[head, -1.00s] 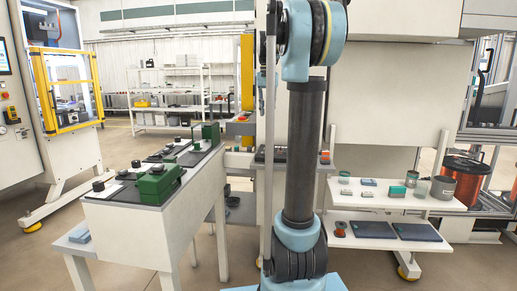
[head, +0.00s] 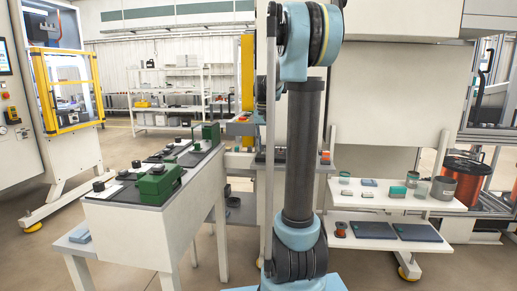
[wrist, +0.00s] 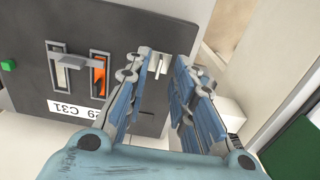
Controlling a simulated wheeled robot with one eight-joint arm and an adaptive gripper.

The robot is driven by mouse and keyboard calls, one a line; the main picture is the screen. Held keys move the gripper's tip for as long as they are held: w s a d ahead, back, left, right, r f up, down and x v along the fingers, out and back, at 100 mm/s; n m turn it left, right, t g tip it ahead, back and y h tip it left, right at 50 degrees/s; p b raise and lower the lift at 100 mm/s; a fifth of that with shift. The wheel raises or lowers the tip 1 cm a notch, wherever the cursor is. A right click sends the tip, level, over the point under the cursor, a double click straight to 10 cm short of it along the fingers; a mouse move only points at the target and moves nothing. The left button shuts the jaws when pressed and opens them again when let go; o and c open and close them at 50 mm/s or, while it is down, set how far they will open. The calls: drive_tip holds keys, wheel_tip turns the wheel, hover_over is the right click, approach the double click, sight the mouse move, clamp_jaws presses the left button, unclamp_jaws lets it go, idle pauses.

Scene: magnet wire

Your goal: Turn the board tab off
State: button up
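In the wrist view a dark grey board (wrist: 85,30) carries two light-framed slots. A grey lever tab (wrist: 70,60) lies across the left slot, and the right slot (wrist: 100,72) shows orange inside. A label (wrist: 78,110) reading "29 C31", upside down, is below them. A small pale pin-like tab (wrist: 159,63) stands at the board's right side. My gripper (wrist: 167,65) is open, its two blue-padded fingers on either side of this pale tab. Whether either finger touches it I cannot tell. In the head view my gripper is hidden behind my arm.
A green button (wrist: 8,65) sits at the board's left edge. In the head view a bench (head: 130,222) with green fixtures stands left, and a white shelf (head: 400,201) with small parts stands right. Floor shows between them and the back shelving (head: 168,101).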

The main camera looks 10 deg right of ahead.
drive_tip(key=shift+f, duration=0.4)
